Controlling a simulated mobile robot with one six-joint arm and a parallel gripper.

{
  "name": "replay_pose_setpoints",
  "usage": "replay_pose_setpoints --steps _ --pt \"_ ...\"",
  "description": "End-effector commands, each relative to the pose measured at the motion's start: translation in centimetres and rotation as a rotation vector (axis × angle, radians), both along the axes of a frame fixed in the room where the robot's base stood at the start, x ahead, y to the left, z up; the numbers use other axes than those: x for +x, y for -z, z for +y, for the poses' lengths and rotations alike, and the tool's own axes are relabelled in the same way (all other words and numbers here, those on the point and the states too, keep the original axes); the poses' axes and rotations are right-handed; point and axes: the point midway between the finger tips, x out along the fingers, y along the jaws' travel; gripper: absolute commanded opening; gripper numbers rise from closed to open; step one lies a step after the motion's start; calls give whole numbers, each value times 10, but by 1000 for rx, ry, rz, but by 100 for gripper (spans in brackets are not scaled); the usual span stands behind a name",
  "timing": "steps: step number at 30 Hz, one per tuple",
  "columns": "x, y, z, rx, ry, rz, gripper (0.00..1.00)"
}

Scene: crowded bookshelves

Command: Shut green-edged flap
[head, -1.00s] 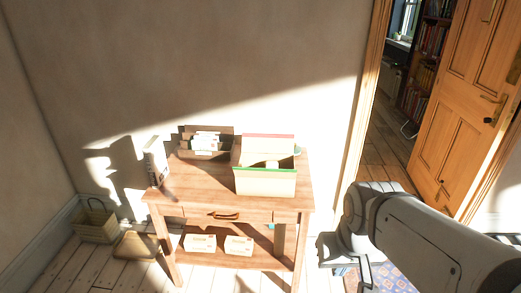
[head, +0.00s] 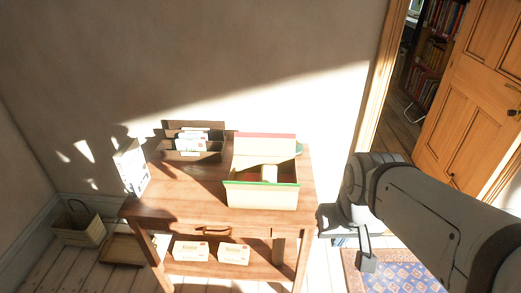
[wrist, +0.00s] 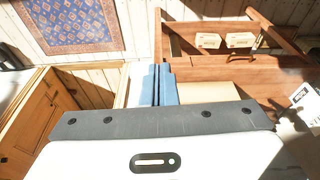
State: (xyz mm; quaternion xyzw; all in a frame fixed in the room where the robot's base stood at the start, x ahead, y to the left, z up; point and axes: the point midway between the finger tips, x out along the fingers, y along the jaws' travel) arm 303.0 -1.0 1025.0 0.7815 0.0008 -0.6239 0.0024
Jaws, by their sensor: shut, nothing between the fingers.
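An open cardboard box (head: 266,172) stands on the wooden table in the head view. Its green-edged flap (head: 261,197) is at the front, swung open, with the green strip along its top edge. A red-edged flap (head: 264,147) stands up at the back. A small pale item (head: 270,174) shows inside. My gripper shows in the wrist view as two blue fingers (wrist: 157,85), together and empty. A tan surface (wrist: 207,92) lies just right of them; I cannot tell which part of the box it is. The green edge is not visible there.
A dark organiser (head: 193,141) with papers and a white upright box (head: 131,167) share the table (head: 175,190). Small boxes (head: 190,250) sit on its lower shelf. A basket (head: 79,226) is on the floor left; a patterned rug (head: 395,273) and an open door (head: 475,100) are right.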

Motion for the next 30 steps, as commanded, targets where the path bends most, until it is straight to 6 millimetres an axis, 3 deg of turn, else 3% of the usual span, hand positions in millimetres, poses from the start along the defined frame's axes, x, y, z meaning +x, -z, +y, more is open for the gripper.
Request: replay_pose_setpoints --steps 5,12,18,24,30 --pt "19 27 10 3 -83 -77 0" --pt "94 97 63 -51 -440 -438 0" --pt "146 137 107 -211 -689 -787 0" --pt "176 167 139 -490 -827 -1095 0" --pt "181 194 159 -872 -860 -1320 0"
